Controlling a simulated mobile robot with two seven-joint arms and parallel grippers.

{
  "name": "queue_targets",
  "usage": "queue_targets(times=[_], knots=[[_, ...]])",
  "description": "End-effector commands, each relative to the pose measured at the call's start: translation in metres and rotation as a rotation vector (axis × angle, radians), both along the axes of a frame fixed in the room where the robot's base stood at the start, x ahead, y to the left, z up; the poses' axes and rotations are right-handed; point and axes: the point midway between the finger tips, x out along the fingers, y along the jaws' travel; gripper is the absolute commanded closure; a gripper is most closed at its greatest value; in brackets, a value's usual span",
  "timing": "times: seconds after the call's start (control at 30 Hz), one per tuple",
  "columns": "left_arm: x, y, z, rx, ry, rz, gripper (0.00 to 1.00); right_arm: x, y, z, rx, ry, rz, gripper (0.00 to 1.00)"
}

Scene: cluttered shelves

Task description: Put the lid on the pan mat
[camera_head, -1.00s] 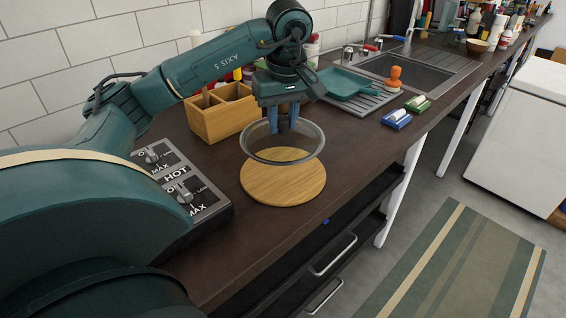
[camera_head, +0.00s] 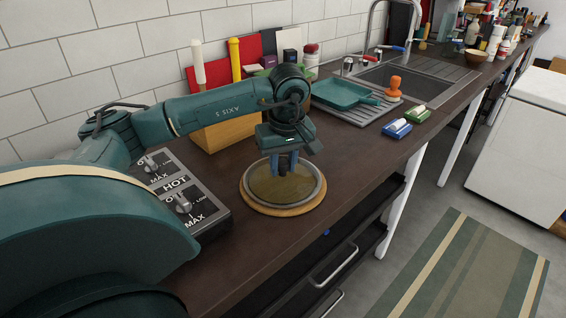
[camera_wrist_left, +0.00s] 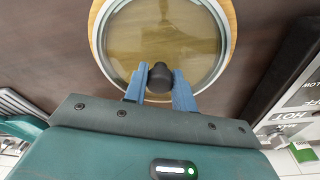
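The glass lid (camera_head: 262,189) has a grey rim and a dark knob, and lies over the round wooden pan mat (camera_head: 284,211) on the counter. Only the mat's edge shows around the lid. In the left wrist view the lid (camera_wrist_left: 125,35) covers most of the mat (camera_wrist_left: 233,22), with a wider strip of wood at the right. My left gripper (camera_head: 285,166) points down at the lid's middle. In the left wrist view its blue fingers (camera_wrist_left: 160,84) are on both sides of the black knob (camera_wrist_left: 160,78), closed on it. My right gripper is not in view.
A hot plate (camera_head: 180,190) with knobs is left of the mat. A wooden utensil box (camera_head: 222,134) stands behind my arm. A teal dustpan-like tray (camera_head: 343,93) and blue and green brushes (camera_head: 397,128) lie to the right. The counter's front edge is close to the mat.

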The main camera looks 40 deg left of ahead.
Motion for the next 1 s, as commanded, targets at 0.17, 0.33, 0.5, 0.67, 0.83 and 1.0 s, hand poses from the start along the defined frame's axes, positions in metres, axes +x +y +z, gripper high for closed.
queue_targets(times=[0.17, 0.33, 0.5, 0.67, 0.83, 1.0], knots=[[0.0, 0.0, 0.0, 0.0, 0.001, 0.0, 0.59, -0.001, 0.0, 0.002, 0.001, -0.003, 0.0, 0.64], [0.0, 0.0, 0.0, 0.0, 0.001, 0.0, 0.52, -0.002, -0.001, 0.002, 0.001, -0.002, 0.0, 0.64], [0.0, 0.0, 0.001, 0.0, 0.001, 0.0, 0.52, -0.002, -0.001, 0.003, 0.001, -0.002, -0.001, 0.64], [0.0, -0.002, 0.017, -0.002, -0.004, -0.001, 0.52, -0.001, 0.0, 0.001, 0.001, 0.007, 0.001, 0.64], [-0.002, -0.007, 0.052, -0.002, -0.006, -0.002, 0.52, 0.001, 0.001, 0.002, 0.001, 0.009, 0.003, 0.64], [-0.005, -0.012, 0.088, -0.001, -0.005, -0.002, 0.52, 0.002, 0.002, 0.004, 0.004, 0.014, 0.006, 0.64]])
